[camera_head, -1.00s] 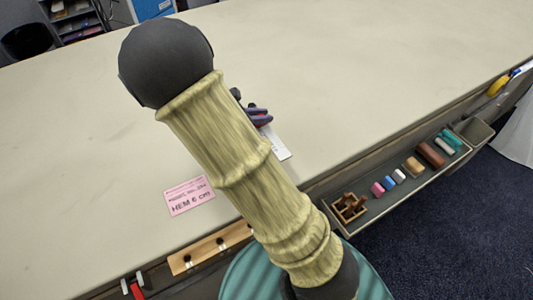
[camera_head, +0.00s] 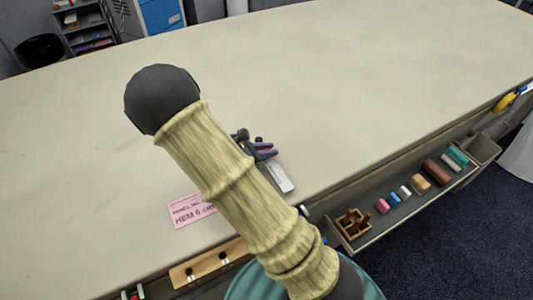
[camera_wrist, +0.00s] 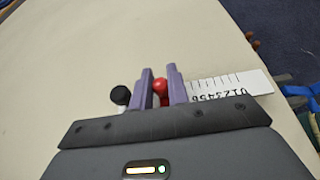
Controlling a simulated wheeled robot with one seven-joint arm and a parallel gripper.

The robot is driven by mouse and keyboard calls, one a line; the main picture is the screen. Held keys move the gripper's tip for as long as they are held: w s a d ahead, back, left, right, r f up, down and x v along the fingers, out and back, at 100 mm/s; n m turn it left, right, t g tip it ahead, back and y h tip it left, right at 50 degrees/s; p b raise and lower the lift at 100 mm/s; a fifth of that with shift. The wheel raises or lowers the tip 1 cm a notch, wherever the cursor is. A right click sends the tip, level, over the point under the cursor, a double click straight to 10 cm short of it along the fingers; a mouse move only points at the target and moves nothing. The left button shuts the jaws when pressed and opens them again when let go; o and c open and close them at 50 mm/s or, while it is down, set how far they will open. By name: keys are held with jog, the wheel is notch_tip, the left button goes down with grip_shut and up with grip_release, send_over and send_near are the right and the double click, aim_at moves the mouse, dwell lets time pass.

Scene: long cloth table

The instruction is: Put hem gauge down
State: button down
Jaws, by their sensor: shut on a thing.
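The hem gauge is a white ruler strip with black numbers (camera_wrist: 228,86), with a red part (camera_wrist: 160,87) between the fingers in the wrist view. My gripper (camera_wrist: 159,86) has purple fingers shut on the gauge, and the ruler sticks out to the right. In the head view my gripper (camera_head: 264,151) shows just right of my arm, with the white gauge (camera_head: 283,181) below it near the table's front edge. Whether the gauge touches the cloth table (camera_head: 380,100) or hovers just above it I cannot tell. My arm hides part of the gripper.
A pink card reading HEM 6 cm (camera_head: 190,211) lies left of my arm. A wooden strip with dark knobs (camera_head: 207,263) is at the front edge. A tray (camera_head: 401,206) with colored blocks hangs along the front. The table's middle and back are clear.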

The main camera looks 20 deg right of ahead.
jog(key=shift+f, duration=0.95)
jog(key=shift+f, duration=0.15)
jog(key=c, duration=1.4)
grip_release()
jog(key=shift+o, duration=0.2)
jog(key=v, duration=1.2)
jog(key=shift+r+b, duration=0.2)
jog(key=shift+b, duration=0.15)
